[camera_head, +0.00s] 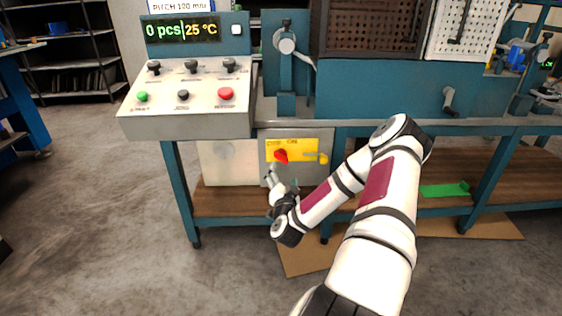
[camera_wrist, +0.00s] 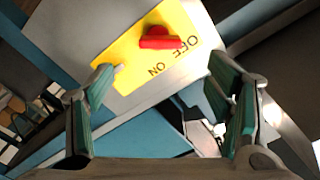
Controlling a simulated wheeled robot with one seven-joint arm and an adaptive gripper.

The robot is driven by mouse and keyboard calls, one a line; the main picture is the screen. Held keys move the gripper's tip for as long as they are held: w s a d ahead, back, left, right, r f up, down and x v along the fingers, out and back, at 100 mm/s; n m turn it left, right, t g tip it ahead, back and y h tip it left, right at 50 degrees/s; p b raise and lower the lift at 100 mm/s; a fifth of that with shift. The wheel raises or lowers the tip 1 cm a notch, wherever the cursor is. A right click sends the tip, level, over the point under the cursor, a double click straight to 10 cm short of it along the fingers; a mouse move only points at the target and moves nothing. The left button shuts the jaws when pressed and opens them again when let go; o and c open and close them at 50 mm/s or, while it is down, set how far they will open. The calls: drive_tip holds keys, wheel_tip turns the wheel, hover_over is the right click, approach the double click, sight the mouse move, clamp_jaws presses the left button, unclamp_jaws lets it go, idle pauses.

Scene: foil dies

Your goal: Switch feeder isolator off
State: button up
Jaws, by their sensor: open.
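The feeder isolator is a red knob (camera_head: 281,156) on a yellow plate (camera_head: 306,147), set on a grey cabinet front under the bench. In the wrist view the red knob (camera_wrist: 160,41) has a bar lying roughly level in the picture, its right end near the OFF lettering. The ON lettering is lower on the yellow plate (camera_wrist: 128,75); I cannot tell for sure which mark the knob is set to. My gripper (camera_head: 276,176) is open and empty, just below and in front of the knob. In the wrist view the knob lies beyond the fingertips, apart from them.
A control console (camera_head: 190,92) with black knobs and green, black and red buttons stands above, left of the cabinet. A display (camera_head: 183,28) reads 0 pcs and 25 °C. A green object (camera_head: 444,190) lies on the lower shelf.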

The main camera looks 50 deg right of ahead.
sight(281, 160)
drive_tip(key=b+x, duration=0.3)
drive_tip(key=x, duration=0.9)
drive_tip(key=shift+w, duration=0.1)
drive_tip(key=shift+c, duration=0.3)
drive_tip(key=c, duration=1.1)
